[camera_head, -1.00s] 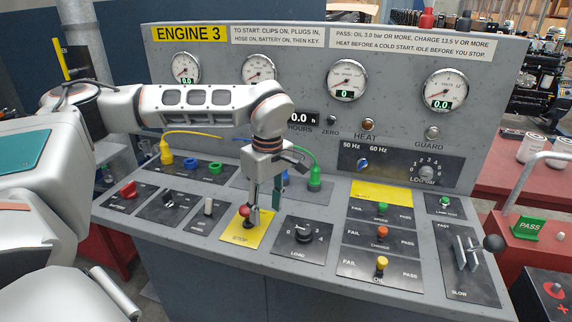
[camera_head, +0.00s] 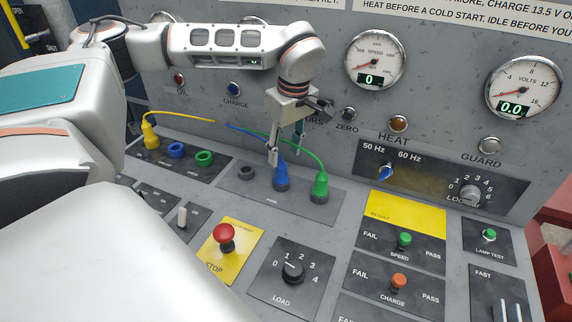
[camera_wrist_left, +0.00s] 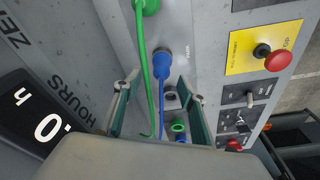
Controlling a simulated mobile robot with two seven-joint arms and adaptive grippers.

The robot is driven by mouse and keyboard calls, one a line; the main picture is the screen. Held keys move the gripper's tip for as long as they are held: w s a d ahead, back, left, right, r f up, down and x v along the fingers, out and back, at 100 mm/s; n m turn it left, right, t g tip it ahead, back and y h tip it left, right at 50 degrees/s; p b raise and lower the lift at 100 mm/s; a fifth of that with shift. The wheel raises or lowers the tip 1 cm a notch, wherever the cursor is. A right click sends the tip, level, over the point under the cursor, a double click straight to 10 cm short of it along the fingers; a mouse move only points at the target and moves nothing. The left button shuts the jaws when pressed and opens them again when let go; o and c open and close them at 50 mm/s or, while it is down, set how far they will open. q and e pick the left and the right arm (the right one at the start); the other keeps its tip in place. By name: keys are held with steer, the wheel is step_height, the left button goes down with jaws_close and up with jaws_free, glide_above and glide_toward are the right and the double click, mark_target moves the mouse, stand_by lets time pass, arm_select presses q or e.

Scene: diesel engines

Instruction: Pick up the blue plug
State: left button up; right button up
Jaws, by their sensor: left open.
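The blue plug (camera_head: 281,174) stands upright in the middle position of a small grey panel, with its blue cable running up and left. My left gripper (camera_head: 286,150) is open and points down at the top of this plug, one finger on each side in the picture. In the left wrist view the blue plug (camera_wrist_left: 162,62) and its cable lie between the two spread fingers of the left gripper (camera_wrist_left: 160,92), a little beyond the tips. I cannot tell whether a finger touches it. My right gripper is not in view.
A green plug (camera_head: 320,186) with its cable stands close to the right of the blue one. An empty dark socket (camera_head: 246,173) is on the left. A yellow plug (camera_head: 150,134) sits beside empty blue (camera_head: 176,150) and green (camera_head: 204,158) sockets. A red stop button (camera_head: 224,232) stands in front.

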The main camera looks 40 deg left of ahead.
mark_target(282, 164)
arm_select(q)
steer(key=shift+s+a+f, duration=0.1)
steer(key=shift+s+f, duration=0.15)
steer(key=shift+f, duration=0.65)
steer(key=f, duration=0.2)
steer(key=a+f, duration=0.1)
steer(key=f, duration=0.2)
steer(key=shift+w, duration=0.1)
jaws_close()
